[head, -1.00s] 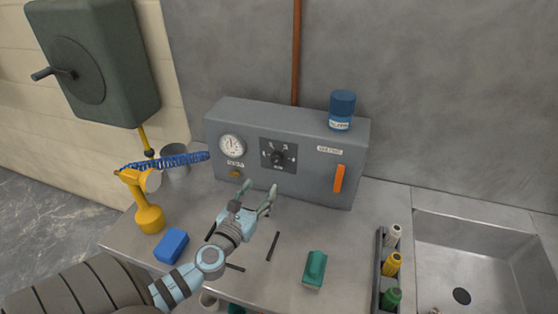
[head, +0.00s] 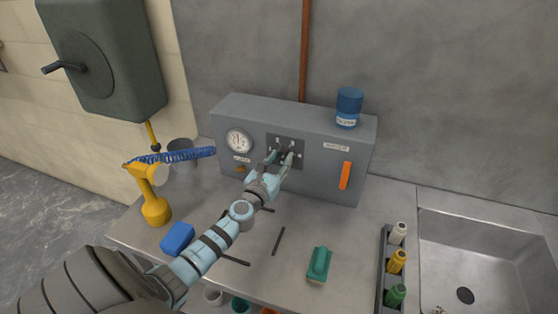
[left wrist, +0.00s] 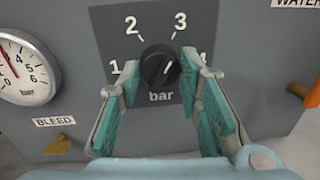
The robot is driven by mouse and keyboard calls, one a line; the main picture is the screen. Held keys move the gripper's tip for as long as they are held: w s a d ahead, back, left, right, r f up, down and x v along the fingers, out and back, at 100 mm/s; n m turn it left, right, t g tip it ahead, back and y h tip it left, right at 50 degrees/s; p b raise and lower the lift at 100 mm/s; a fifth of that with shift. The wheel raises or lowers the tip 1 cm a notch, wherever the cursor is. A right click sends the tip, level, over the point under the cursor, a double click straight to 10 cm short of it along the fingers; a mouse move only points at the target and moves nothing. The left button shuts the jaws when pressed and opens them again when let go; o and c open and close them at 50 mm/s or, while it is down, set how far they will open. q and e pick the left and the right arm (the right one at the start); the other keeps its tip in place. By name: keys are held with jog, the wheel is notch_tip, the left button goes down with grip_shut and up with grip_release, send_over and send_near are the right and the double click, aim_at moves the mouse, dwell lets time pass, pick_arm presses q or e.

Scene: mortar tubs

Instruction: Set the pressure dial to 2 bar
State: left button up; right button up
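The pressure dial is a round black knob (left wrist: 158,66) on a dark plate marked 1 to 4 and "bar" in the left wrist view. A short white mark on the knob leans up and right, roughly toward the 3. My left gripper (left wrist: 160,72) is open, with one teal-padded finger on each side of the knob; whether the pads touch it I cannot tell. In the head view my left gripper (head: 280,160) reaches the front of the grey box (head: 318,172) and partly covers the dial. My right gripper is not in view.
A round gauge (head: 239,141) and a BLEED label sit left of the dial. An orange lever (head: 345,175) is on the right, and a blue jar (head: 348,106) stands on top.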

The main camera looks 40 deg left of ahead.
pick_arm(q)
jog(key=shift+c, duration=1.4)
jog(key=n+b, duration=0.3)
jog(key=n, duration=0.2)
jog(key=shift+f+n, duration=0.1)
jog(key=shift+n, duration=0.2)
jog(key=n+b, duration=0.2)
jog(key=n, duration=0.2)
jog(key=shift+t+y, duration=0.3)
jog(key=shift+y, duration=0.1)
jog(key=shift+n+b, duration=0.7)
jog(key=shift+n, duration=0.6)
